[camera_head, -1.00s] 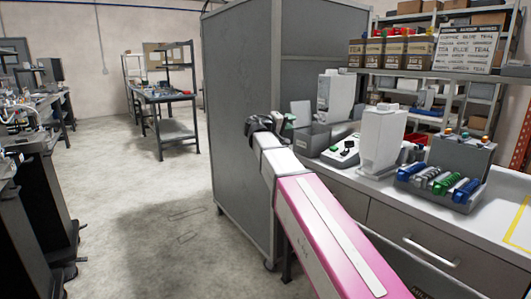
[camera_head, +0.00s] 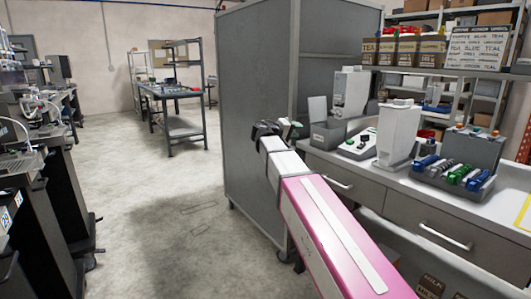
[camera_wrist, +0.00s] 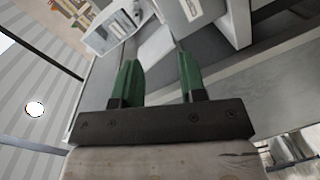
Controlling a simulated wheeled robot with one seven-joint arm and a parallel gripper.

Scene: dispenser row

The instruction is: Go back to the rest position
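My gripper (camera_head: 288,128) is at the end of my extended pink and white arm, in front of the grey cabinet and left of the counter. In the wrist view my gripper (camera_wrist: 160,75) has two green fingers standing apart, with nothing between them. No object is held. Part of the gripper is hidden behind its wrist in the head view.
A tall grey cabinet (camera_head: 260,110) stands close by my gripper. The counter (camera_head: 330,168) at right holds white dispensers (camera_head: 398,135), a button box (camera_head: 358,145) and a rack of coloured items (camera_head: 455,172). Dark machines line the left. The floor (camera_head: 155,215) between is clear.

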